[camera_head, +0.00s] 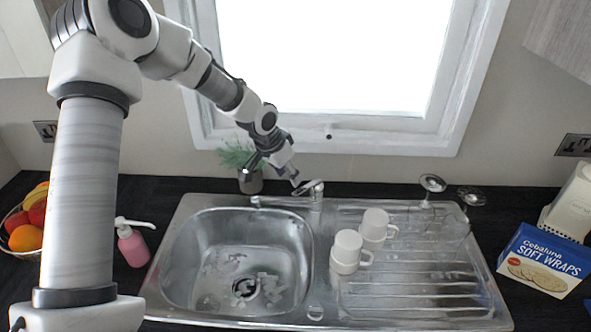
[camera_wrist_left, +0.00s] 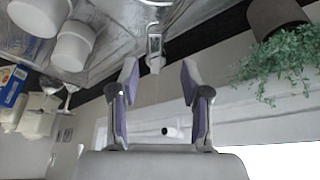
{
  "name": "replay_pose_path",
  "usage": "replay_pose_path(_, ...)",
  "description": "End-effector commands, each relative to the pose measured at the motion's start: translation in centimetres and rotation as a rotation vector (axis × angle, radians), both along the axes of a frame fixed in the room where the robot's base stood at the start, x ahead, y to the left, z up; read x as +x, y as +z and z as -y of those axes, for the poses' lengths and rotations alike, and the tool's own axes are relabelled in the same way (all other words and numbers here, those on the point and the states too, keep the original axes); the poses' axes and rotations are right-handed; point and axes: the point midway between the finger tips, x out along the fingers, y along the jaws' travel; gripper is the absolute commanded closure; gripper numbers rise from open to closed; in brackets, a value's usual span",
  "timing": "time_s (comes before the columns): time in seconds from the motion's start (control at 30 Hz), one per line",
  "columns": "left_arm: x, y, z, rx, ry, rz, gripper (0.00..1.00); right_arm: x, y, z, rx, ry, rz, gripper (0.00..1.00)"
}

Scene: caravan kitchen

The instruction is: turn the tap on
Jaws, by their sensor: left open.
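The metal tap (camera_head: 316,198) stands at the back edge of the sink, with its spout reaching left over the sink basin (camera_head: 180,250). Its lever (camera_head: 308,186) is on top. In the left wrist view the lever (camera_wrist_left: 155,45) lies just beyond the fingertips, near the middle of the gap. My left gripper (camera_head: 275,174) is behind and left of the tap, close to the lever. It is open and empty, with its two purple-padded fingers (camera_wrist_left: 159,76) apart and not visibly touching the lever. My right gripper is not in view.
A potted plant (camera_head: 250,181) stands close behind the left gripper. White mugs (camera_head: 347,247) and upturned glasses (camera_head: 432,184) are on the draining board (camera_head: 420,312). A pink soap bottle (camera_head: 133,247) stands left of the sink; a wraps box (camera_head: 545,262) is at right. The window frame (camera_head: 400,142) is behind.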

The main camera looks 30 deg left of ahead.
Motion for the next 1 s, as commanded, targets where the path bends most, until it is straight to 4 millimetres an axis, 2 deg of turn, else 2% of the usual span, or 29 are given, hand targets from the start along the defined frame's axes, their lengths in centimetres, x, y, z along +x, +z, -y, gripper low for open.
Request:
replay_pose_path(0.17,0.5,-1.2,0.1,0.001,-0.001,-0.003,0.53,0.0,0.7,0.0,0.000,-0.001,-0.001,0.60)
replay_pose_path(0.37,1.9,-4.9,0.4,0.002,0.000,-0.004,0.53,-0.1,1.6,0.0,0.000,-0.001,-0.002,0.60)
replay_pose_path(0.5,2.6,-6.8,0.5,0.002,0.001,-0.002,0.53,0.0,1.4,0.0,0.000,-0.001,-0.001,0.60)
replay_pose_path(0.77,2.9,-7.3,0.6,0.001,0.000,0.000,0.53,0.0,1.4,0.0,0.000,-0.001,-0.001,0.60)
replay_pose_path(0.8,2.9,-7.3,0.6,0.001,0.000,0.000,0.57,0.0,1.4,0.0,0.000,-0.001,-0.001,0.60)
replay_pose_path(0.87,2.8,-7.2,0.6,0.001,0.000,0.000,0.78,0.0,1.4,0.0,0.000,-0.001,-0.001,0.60)
replay_pose_path(0.9,2.8,-7.3,0.6,0.001,0.000,0.000,0.92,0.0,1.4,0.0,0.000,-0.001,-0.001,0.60)
replay_pose_path(0.93,2.8,-7.3,0.6,0.001,0.000,0.000,1.00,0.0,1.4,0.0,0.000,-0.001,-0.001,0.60)
replay_pose_path(1.0,2.8,-7.3,0.6,0.001,0.000,0.000,1.00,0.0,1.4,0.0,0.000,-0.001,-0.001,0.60)
